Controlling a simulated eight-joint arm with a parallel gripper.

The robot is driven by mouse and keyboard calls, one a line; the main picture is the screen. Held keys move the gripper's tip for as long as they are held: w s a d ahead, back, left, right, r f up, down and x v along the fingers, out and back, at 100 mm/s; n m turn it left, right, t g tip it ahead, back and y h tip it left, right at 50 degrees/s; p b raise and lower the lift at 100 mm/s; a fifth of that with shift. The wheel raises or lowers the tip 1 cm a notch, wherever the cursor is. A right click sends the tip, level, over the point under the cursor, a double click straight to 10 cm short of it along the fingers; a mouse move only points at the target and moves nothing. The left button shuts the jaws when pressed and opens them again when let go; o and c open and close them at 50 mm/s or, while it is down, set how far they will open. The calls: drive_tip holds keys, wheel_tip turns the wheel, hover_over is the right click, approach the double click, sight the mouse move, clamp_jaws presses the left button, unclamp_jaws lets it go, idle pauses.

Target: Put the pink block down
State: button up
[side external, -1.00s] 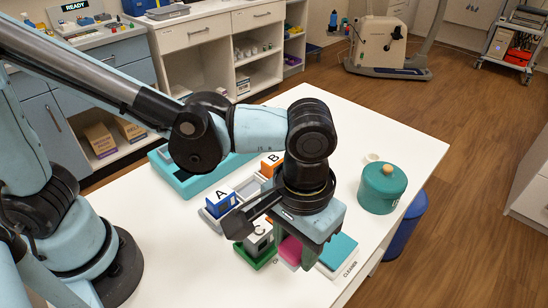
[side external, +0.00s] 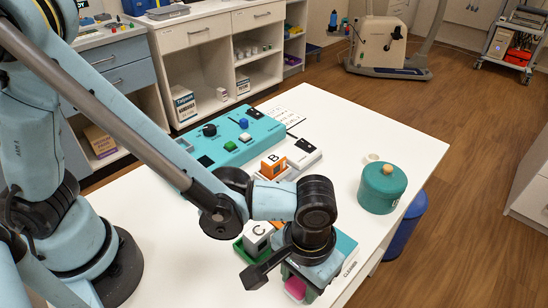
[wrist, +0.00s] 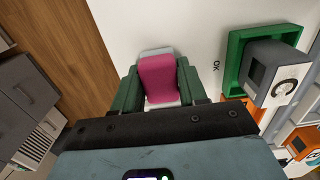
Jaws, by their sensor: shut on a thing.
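The pink block (side external: 296,288) is between the green fingers of my gripper (side external: 299,291), near the front edge of the white table (side external: 190,270). In the wrist view, the pink block (wrist: 158,78) is gripped between both fingers (wrist: 158,88), which press on its left and right sides. A pale grey-white piece (wrist: 155,51) shows at its far end and below it. I cannot tell whether the block touches the table. My wrist hides part of the area around it in the side view.
A grey block marked C (side external: 257,236) sits in a green tray (wrist: 236,65) close by. A teal canister (side external: 382,188), an orange B block (side external: 273,163) and a teal control box (side external: 230,140) stand farther back.

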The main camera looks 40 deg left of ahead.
drive_tip(key=shift+f, duration=0.15)
drive_tip(key=o, duration=1.2)
wheel_tip(320, 180, up, 12)
drive_tip(key=w+a+t, duration=0.1)
drive_tip(key=a+t, duration=0.1)
drive_tip(key=a, duration=0.7)
drive_tip(key=w+a+r+t, duration=0.1)
drive_tip(key=w+a+t, duration=0.1)
drive_tip(key=a, duration=0.7)
drive_tip(key=w+a+r+t, duration=0.1)
drive_tip(key=w+a+t, duration=0.1)
drive_tip(key=a, duration=0.7)
drive_tip(key=shift+t, duration=0.7)
